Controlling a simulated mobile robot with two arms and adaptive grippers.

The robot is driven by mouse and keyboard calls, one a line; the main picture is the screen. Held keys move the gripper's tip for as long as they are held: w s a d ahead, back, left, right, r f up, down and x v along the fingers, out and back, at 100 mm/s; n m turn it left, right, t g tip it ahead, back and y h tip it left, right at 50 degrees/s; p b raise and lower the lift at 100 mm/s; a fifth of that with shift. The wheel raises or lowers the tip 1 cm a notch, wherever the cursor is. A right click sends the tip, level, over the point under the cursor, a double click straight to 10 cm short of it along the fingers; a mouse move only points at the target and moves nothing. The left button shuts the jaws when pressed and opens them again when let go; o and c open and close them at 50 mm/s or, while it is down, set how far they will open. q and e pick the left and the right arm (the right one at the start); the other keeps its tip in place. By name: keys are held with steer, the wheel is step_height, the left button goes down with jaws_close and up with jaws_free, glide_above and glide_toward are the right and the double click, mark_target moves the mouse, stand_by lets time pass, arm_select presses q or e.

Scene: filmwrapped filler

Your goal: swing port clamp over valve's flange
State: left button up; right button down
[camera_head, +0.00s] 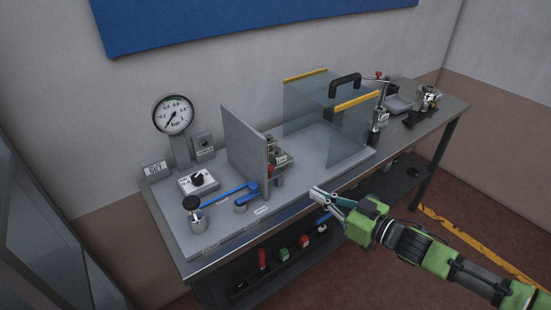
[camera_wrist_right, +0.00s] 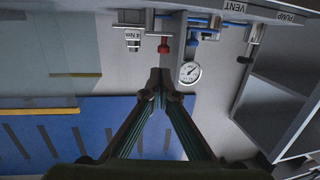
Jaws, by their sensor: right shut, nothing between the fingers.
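My right gripper (camera_head: 318,192) is shut and empty in the head view, at the bench's front edge, in front of the glass guard. It also shows in the right wrist view, with its fingertips (camera_wrist_right: 160,78) together and apart from the fittings. A small metal fixture (camera_head: 279,154) with a red part stands just right of the grey upright panel, left of and beyond the gripper. Another metal fitting (camera_head: 430,97) sits at the bench's far right end. Both are too small to tell which part is the port clamp or the valve's flange. My left gripper is out of view.
The clear guard (camera_head: 325,115) with a black handle stands mid-bench. A lower shelf holds coloured items. The wrist view shows a red knob (camera_wrist_right: 164,45) near the fingertips.

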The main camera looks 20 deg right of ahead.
steer(key=p, duration=0.4)
glide_toward(273, 171)
steer(key=x, duration=0.5)
steer(key=shift+w+a+r, duration=0.15)
steer(key=shift+w+a, duration=0.05)
steer(key=shift+w, duration=0.15)
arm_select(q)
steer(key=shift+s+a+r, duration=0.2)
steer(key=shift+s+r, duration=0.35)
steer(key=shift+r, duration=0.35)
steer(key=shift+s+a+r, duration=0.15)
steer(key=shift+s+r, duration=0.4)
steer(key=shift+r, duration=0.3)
arm_select(e)
steer(key=shift+w+a, duration=0.3)
steer(key=shift+w, duration=0.25)
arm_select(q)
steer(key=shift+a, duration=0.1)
